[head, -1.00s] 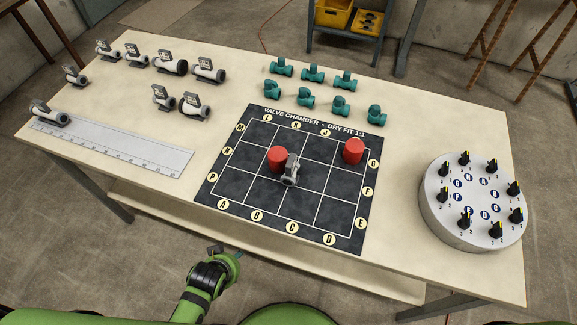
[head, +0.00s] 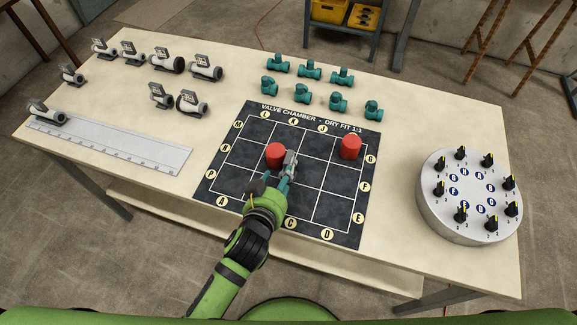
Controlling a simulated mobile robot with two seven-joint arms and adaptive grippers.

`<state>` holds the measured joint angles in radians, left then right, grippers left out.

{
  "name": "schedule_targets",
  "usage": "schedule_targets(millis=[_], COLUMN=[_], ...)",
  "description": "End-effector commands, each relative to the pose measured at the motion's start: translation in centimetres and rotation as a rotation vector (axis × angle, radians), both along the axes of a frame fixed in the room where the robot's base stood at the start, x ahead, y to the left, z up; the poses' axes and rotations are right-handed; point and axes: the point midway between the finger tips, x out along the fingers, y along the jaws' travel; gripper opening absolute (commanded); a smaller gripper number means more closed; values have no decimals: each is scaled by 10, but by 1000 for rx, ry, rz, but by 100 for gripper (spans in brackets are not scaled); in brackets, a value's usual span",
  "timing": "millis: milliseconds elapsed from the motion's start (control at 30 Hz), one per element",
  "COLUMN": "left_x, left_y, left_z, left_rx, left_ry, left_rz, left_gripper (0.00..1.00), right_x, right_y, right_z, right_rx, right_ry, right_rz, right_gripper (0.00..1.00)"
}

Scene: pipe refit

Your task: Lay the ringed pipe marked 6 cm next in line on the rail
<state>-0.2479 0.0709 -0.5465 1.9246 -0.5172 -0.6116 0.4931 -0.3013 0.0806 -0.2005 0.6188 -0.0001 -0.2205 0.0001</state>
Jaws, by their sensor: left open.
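The tag markings are too small to read, so I cannot tell which is 6 cm. My right gripper is not in view.
The grid mat (head: 230,188) also bears two red cylinders (head: 351,147) (head: 275,155), one close to my gripper. Several teal valve fittings (head: 310,70) stand behind the mat. A round grey dial drum (head: 465,226) is at the right. The table is bare between rail and mat.

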Motion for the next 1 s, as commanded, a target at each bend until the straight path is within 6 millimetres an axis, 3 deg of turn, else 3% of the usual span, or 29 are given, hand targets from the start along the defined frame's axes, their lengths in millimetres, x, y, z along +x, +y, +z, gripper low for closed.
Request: schedule_targets(millis=[133, 700, 1000], left_x=[10, 68, 71], left_y=[-18, -27, -28], left_z=[6, -14, -16], left_rx=[-17, -17, -18], left_ry=[-50, -48, -47], left_rz=[-37, -36, -37], left_gripper=[53, 53, 53], right_x=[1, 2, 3], right_y=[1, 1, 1], right_z=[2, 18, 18], right_rx=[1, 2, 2], right_ry=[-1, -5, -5], right_rz=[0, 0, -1], right_gripper=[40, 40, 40])
